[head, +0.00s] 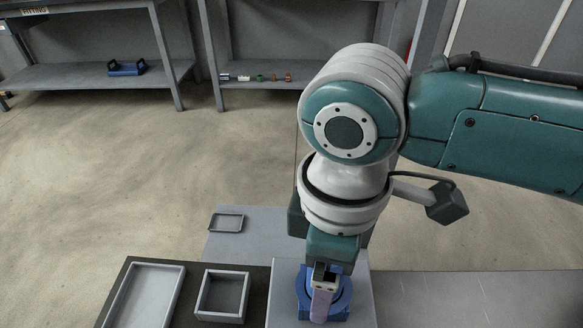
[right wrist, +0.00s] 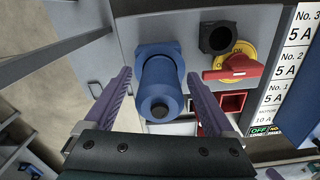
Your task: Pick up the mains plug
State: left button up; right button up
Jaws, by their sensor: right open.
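The mains plug (right wrist: 158,75) is a blue cylinder with a dark round end. In the right wrist view it stands between the two purple fingers of my right gripper (right wrist: 158,100). The fingers are spread, with a gap visible on both sides of the plug. In the head view, blue parts (head: 343,301) show around and below my right gripper (head: 322,298), which points down over the bench. The gripper hides much of them, so I cannot tell plug from mount there. My left gripper is not in view.
Beside the plug are a black round socket (right wrist: 215,38), a red handle on a yellow disc (right wrist: 234,67) and a red-framed opening (right wrist: 233,102). White labels (right wrist: 293,75) run down the right. Open trays (head: 203,317) and a small tray (head: 212,222) lie left of the gripper.

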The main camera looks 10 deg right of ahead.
jog(key=shift+c, duration=0.2)
grip_shut()
dwell(0.6)
